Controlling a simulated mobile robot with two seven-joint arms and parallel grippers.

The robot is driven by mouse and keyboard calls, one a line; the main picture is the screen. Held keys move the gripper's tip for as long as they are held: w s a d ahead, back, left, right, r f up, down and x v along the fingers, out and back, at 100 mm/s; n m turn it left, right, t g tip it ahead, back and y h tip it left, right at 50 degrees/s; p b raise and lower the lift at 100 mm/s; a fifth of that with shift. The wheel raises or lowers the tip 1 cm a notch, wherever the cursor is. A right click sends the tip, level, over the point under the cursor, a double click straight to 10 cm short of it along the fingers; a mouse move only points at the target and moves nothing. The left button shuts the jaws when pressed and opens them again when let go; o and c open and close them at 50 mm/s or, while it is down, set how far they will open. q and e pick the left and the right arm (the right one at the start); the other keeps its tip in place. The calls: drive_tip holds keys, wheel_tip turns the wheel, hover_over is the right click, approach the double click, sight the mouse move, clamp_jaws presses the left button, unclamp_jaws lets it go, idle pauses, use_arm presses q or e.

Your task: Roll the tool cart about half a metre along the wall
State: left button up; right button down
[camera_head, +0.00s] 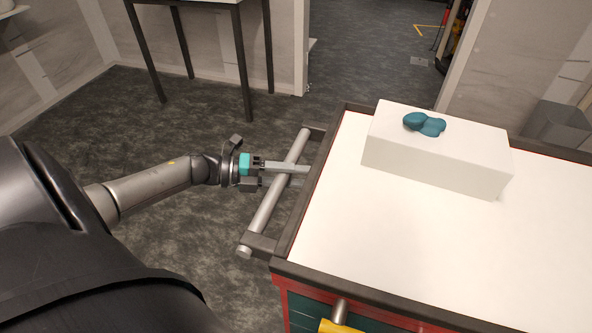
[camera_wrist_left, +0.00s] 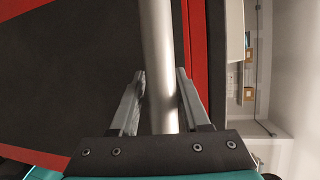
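The tool cart (camera_head: 430,255) stands at the right in the head view, with a white top, a dark rim and red and dark green sides. Its grey push bar (camera_head: 268,205) sticks out on the left side, held by two dark brackets. My left gripper (camera_head: 285,174) reaches the bar from the left, with its fingers astride it. In the left wrist view the bar (camera_wrist_left: 158,55) runs between the fingers of the left gripper (camera_wrist_left: 160,78). Narrow gaps show beside the bar, so the gripper is open around it. My right gripper is in neither view.
A white block (camera_head: 430,165) with a teal object (camera_head: 424,124) on it rests on the cart top. A dark-legged table (camera_head: 237,55) stands at the back left. A door opening is behind the cart. Dark floor (camera_head: 150,125) is clear left of the cart.

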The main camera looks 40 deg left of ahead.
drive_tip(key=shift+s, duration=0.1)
use_arm(q)
drive_tip(key=p+v, duration=0.1)
drive_tip(key=v, duration=1.4)
drive_tip(key=shift+p, duration=0.3)
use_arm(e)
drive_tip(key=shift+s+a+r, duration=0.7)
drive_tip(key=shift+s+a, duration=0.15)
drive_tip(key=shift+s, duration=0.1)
use_arm(q)
drive_tip(key=shift+s+a, duration=0.1)
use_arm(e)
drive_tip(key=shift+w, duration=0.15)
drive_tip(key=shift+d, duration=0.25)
